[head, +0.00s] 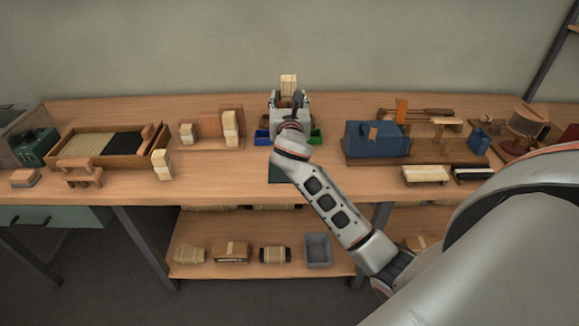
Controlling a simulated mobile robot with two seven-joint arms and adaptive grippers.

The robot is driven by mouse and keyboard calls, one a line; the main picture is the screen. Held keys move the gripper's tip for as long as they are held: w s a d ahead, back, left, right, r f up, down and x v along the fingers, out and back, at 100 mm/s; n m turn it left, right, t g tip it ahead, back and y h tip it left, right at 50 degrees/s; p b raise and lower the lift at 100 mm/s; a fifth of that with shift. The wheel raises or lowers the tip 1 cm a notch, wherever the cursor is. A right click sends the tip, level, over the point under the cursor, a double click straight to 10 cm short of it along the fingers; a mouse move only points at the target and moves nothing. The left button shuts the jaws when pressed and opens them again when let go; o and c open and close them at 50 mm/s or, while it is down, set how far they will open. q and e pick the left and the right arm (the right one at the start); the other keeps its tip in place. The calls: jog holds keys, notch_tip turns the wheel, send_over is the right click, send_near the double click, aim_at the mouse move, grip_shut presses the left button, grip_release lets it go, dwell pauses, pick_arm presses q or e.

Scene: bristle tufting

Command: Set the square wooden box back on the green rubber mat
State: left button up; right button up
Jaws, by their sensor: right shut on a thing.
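The green rubber mat (284,180) lies near the front edge of the bench, partly covered by my right wrist. My right arm reaches in from the lower right. I cannot pick out the square wooden box for certain. My left gripper is not in view.
A blue box (372,140) stands to the right, wooden blocks (209,127) to the left. A bristle tray (108,144) lies farther left. The bench front beside the mat is clear.

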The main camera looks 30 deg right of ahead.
jog(key=shift+f, duration=0.4)
notch_tip(320, 180, down, 19)
jog(key=b, duration=0.6)
jog(key=shift+r, duration=0.2)
jog(key=shift+f, duration=0.25)
jog(key=shift+r, duration=0.1)
jog(key=shift+f, duration=0.2)
jog(key=o, duration=1.1)
jog(key=shift+o, duration=0.6)
